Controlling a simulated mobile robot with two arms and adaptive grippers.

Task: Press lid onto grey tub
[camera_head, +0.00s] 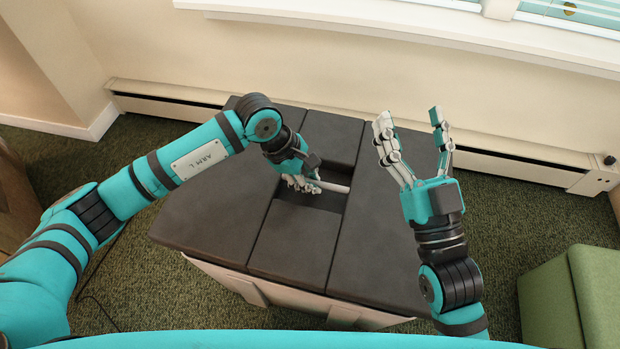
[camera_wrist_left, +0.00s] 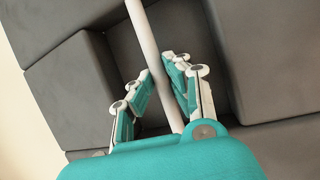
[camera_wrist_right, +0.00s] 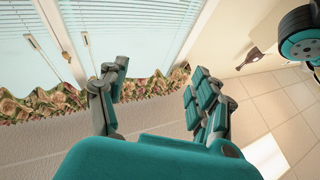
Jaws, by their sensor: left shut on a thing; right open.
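A large box-like piece (camera_head: 205,205) with a dark grey, panelled top and a pale base stands in the middle of the head view. A white bar (camera_head: 333,187) lies across a sunken recess in its top. My left gripper (camera_head: 307,184) is shut on this bar, with its fingers on either side. The bar also runs between the fingers in the left wrist view (camera_wrist_left: 143,35). My right gripper (camera_head: 409,115) is open and empty, raised over the right side of the top with its fingers spread. I cannot make out a separate lid or tub.
A baseboard heater (camera_head: 535,169) runs along the wall behind. A green padded seat (camera_head: 595,285) stands at the lower right. Green carpet (camera_head: 130,270) surrounds the box. The right wrist view shows windows (camera_wrist_right: 115,30) and patterned fabric (camera_wrist_right: 45,105).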

